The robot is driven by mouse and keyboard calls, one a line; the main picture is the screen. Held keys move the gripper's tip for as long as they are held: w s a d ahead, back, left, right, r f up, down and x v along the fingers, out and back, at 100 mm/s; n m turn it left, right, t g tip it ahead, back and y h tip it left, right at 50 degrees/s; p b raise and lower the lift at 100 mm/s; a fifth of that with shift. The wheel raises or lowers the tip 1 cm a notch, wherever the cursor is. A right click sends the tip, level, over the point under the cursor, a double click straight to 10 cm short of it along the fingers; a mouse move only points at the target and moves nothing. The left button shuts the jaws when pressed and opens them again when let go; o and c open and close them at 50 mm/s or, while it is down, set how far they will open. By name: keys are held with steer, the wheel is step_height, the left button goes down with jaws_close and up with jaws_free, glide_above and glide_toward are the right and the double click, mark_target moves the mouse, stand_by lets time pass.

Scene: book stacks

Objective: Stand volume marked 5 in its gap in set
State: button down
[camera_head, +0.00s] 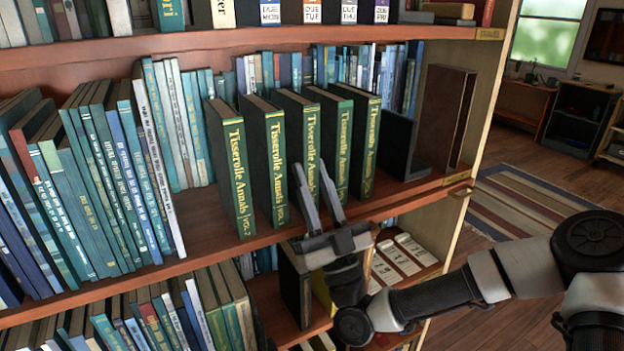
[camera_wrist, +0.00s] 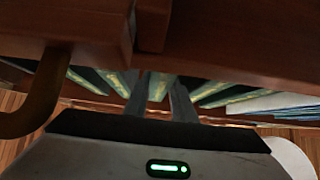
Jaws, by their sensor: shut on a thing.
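Several dark green "Tisserolle Annals" volumes with gold lettering stand upright in a row on the middle shelf (camera_head: 205,222). The leftmost volume (camera_head: 236,170) and its neighbour (camera_head: 273,160) are clear of my gripper. My gripper (camera_head: 308,165) reaches in from the front, with one finger on each side of the spine of the third volume from the left (camera_head: 308,130), and is shut on it. This volume stands upright in the row; its number is hidden. In the wrist view its spine (camera_wrist: 158,88) shows between the fingers. I cannot tell which volume is marked 5.
A black bookend (camera_head: 398,145) and a brown upright case (camera_head: 440,118) stand right of the set. Blue and teal books (camera_head: 180,120) lean at left. The shelf above (camera_head: 200,42) overhangs the row. More books and pale labelled items (camera_head: 395,258) sit below.

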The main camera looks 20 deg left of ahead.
steer(key=c, duration=1.5)
jaws_free()
steer(key=shift+f, duration=0.1)
steer(key=shift+p, duration=0.3)
steer(key=b+v, duration=0.1)
steer(key=v, duration=1.1)
